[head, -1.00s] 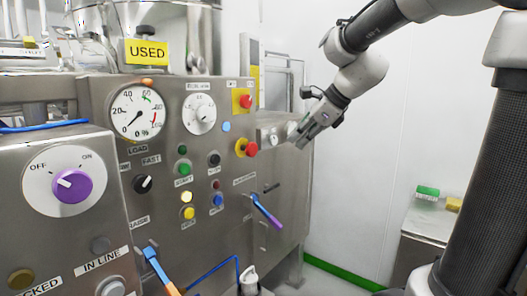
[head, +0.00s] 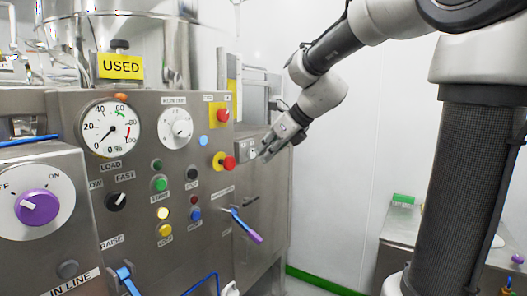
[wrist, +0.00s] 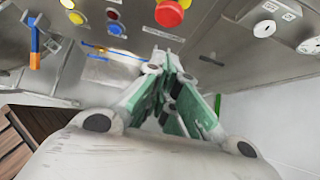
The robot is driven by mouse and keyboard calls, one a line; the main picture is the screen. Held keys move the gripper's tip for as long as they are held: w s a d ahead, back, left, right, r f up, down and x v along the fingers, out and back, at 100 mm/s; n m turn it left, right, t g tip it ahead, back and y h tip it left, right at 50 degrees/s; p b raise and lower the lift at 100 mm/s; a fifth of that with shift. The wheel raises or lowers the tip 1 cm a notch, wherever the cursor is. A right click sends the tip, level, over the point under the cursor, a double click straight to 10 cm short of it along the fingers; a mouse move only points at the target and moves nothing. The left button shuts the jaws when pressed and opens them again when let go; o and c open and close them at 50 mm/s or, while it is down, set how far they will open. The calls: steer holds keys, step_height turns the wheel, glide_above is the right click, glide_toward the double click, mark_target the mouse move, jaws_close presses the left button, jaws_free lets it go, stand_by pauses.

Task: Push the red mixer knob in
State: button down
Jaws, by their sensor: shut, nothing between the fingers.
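Two red knobs on yellow plates show on the steel panel in the head view. The upper red knob (head: 223,115) is smaller in view, and the lower red knob (head: 229,163) sticks out from its plate. I cannot tell which is the mixer knob. One red knob (wrist: 169,13) shows at the top of the wrist view on a yellow ring. My gripper (head: 264,156) is shut and empty, a little right of the lower knob and apart from it. In the wrist view its fingertips (wrist: 161,57) are together, below the red knob.
The panel also carries a dial gauge (head: 110,128), a white rotary dial (head: 175,128), a green button (head: 160,184) and a blue-purple lever (head: 247,227). A purple switch (head: 38,207) is on the nearer cabinet. A grey cabinet (head: 388,256) stands at the right. White wall lies behind my arm.

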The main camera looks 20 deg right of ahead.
mark_target(232, 166)
steer(key=w+a+f, duration=0.4)
steer(key=w+a, duration=0.1)
steer(key=w, duration=0.2)
steer(key=shift+f, duration=0.4)
steer(key=shift+w+a, duration=0.1)
steer(key=shift+w+a+r, duration=0.1)
steer(key=shift+w+a, duration=0.5)
steer(key=shift+w, duration=0.15)
steer(key=shift+r, duration=0.1)
steer(key=shift+w, duration=0.1)
